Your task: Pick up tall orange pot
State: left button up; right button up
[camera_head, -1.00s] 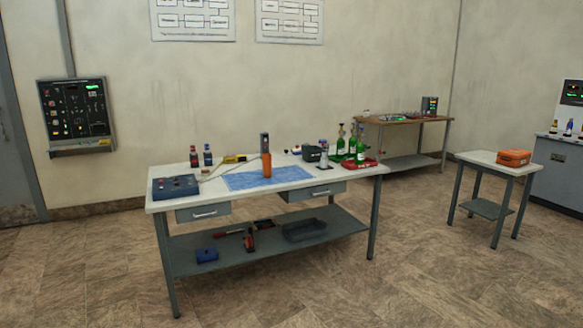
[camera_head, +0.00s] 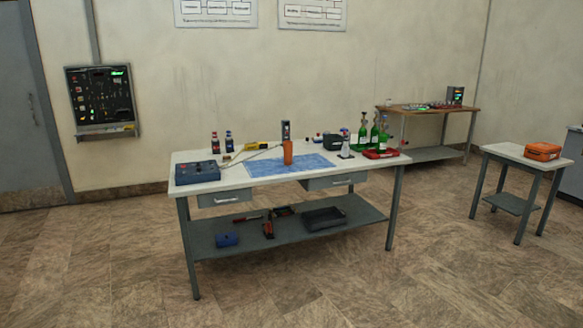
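The tall orange pot (camera_head: 288,153) stands upright on the blue mat (camera_head: 262,169) on the white-topped workbench (camera_head: 230,184). A dark handheld device (camera_head: 285,131) with a small screen shows just behind and above the pot. Whether the two touch cannot be told from here. Neither of my grippers is in the view. The workbench stands some way off across the floor.
A blue box (camera_head: 197,172) sits at the bench's left end; green bottles (camera_head: 363,134) and a red tray (camera_head: 381,154) are at its right. A small table (camera_head: 512,152) with an orange case (camera_head: 543,151) stands right. The tiled floor (camera_head: 330,285) in front is clear.

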aim_at(288, 145)
jog(key=i, duration=2.1)
jog(key=i+l+u, duration=0.1)
jog(key=i, duration=2)
